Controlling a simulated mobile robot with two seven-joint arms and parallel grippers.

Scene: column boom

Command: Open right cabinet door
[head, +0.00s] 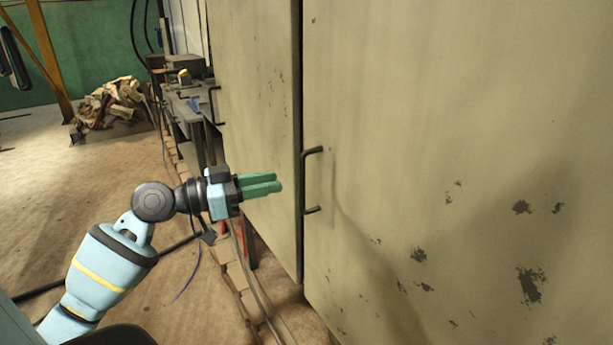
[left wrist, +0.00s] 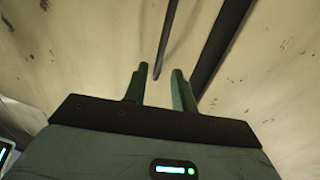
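The right cabinet door (head: 430,130) is a large beige panel with chipped paint, and it looks closed. Its dark bar handle (head: 314,182) stands upright near the door's left edge. My left gripper (head: 279,184) has green fingers and is a little left of this handle, apart from it in the head view. In the left wrist view the two fingers (left wrist: 158,82) are spread with a gap and nothing is clamped between them. A dark bar (left wrist: 168,38) lies beyond the gap there; I cannot tell surely whether it is the handle. My right gripper is not in view.
The left cabinet door (head: 258,90) adjoins at a dark vertical seam and has its own handle (head: 214,106). Cables lie on the floor near the cabinet base. Floor at left is mostly clear.

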